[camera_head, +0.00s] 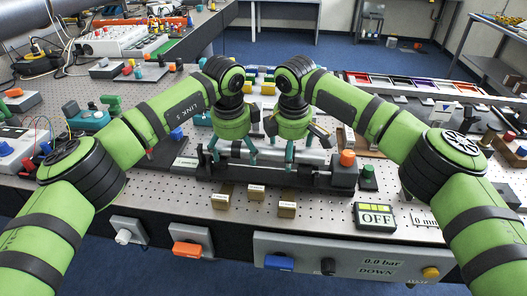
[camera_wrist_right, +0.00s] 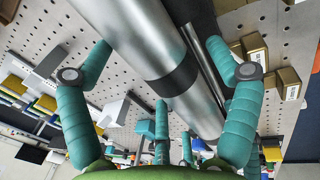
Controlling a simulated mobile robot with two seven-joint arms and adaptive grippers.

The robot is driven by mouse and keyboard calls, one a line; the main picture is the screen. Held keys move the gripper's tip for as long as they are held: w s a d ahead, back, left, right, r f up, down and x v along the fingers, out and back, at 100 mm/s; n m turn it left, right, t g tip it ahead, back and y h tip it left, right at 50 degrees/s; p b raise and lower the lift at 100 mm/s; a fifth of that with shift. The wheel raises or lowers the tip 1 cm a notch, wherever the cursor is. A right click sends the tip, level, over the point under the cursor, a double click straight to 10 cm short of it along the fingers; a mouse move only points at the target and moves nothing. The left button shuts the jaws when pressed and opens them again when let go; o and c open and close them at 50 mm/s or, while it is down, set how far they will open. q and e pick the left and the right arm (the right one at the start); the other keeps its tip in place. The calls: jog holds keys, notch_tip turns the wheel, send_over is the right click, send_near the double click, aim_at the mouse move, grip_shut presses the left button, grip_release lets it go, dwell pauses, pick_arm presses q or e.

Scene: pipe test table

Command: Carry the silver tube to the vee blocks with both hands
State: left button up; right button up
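The silver tube (camera_head: 306,157) lies crosswise at the middle of the table, partly hidden behind my fingers. In the right wrist view it is a thick shiny cylinder (camera_wrist_right: 133,38) with a black band, running between the spread fingers. My left gripper (camera_head: 232,159) is open, teal fingers pointing down at the tube's left part. My right gripper (camera_head: 277,155) is open, close beside it at the tube; the wrist view shows its fingers apart (camera_wrist_right: 158,62), without clear contact. I cannot tell for certain which blocks are the vee blocks.
A dark fixture (camera_head: 270,181) runs in front of the tube, with a grey block and orange knob (camera_head: 347,158) at its right end. Equipment crowds both sides.

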pick_arm(q)
jog(key=c, duration=1.4)
pick_arm(e)
jog(key=c, duration=1.4)
pick_arm(q)
jog(key=shift+r, duration=0.1)
